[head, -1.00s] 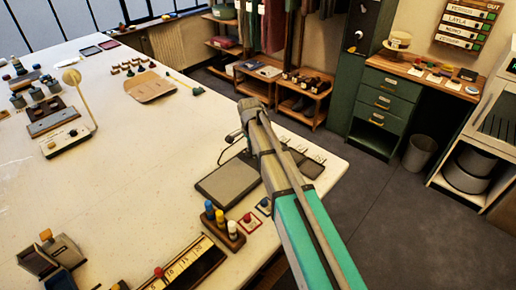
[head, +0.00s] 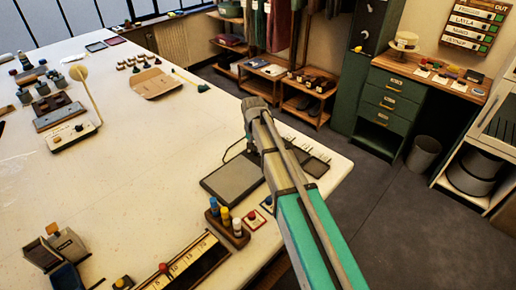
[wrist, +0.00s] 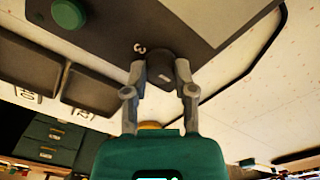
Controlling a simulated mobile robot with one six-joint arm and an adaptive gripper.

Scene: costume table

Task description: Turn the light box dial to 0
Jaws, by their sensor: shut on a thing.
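The light box (head: 230,182) is a flat dark grey panel near the table's right side. A white "3" is printed left of the dial; other marks and the dial's pointer cannot be made out. My gripper (wrist: 160,75) has one finger on each side of the dial and is shut on it. In the head view my arm hides the dial and fingertips.
A green round knob (wrist: 68,13) is on the dark face. Dark tiles with white labels (wrist: 90,90) lie beside the box. A cable runs by it. A wooden block with coloured pegs (head: 228,222) and a red-buttoned box (head: 255,219) stand in front.

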